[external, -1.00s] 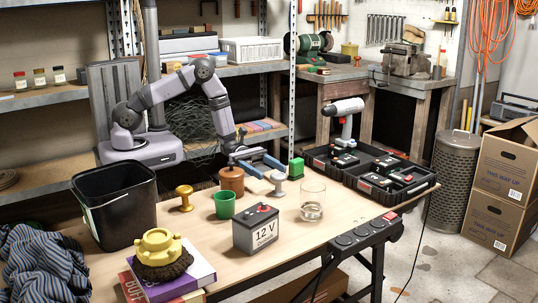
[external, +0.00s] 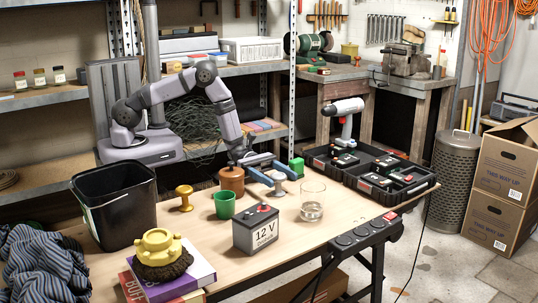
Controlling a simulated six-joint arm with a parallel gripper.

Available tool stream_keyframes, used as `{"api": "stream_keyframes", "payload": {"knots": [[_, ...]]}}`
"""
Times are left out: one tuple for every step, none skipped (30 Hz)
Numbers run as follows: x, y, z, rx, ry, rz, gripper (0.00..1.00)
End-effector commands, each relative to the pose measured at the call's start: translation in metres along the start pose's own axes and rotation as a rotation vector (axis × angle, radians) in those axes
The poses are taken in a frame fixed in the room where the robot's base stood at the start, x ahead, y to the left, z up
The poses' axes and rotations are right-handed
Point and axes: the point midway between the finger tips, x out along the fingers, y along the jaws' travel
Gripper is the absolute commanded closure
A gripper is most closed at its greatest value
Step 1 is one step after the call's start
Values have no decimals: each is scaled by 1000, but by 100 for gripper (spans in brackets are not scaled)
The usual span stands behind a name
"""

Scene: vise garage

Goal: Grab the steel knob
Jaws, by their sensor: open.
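The steel knob (external: 279,187) is a small silver knob on a stem, standing on the wooden table. My gripper (external: 283,178) has blue fingers, spread open. It reaches in from the left, low over the table, with its fingertips at the height of the knob's top. The fingers hide part of the knob's upper end. I cannot tell whether they touch it, and nothing is held.
A terracotta pot (external: 232,181) stands just left of the fingers. A green block (external: 297,167) is behind the knob, and a clear glass (external: 312,204) is at its right. A green cup (external: 224,205), brass knob (external: 185,198) and battery (external: 256,230) stand nearby.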

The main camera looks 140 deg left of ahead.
Motion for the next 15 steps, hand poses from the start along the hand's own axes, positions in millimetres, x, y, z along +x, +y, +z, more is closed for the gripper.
{"api": "stream_keyframes", "payload": {"knots": [[0, 0, 0, 0, 0, 0, 43], [0, 0, 0, 0, 0, 0, 50], [0, 0, 0, 0, 0, 0, 60], [0, 0, 0, 0, 0, 0, 67], [0, 0, 0, 0, 0, 0, 74], [0, 0, 0, 0, 0, 0, 84], [0, 0, 0, 0, 0, 0, 88], [0, 0, 1, 1, -2, 0, 88], [0, 0, 1, 1, -2, 0, 88], [0, 0, 1, 1, -2, 0, 88], [0, 0, 1, 1, -2, 0, 88], [0, 0, 1, 1, -2, 0, 88], [0, 0, 1, 1, -2, 0, 88], [0, 0, 1, 1, -2, 0, 88], [0, 0, 2, 2, -2, 0, 88]]}}
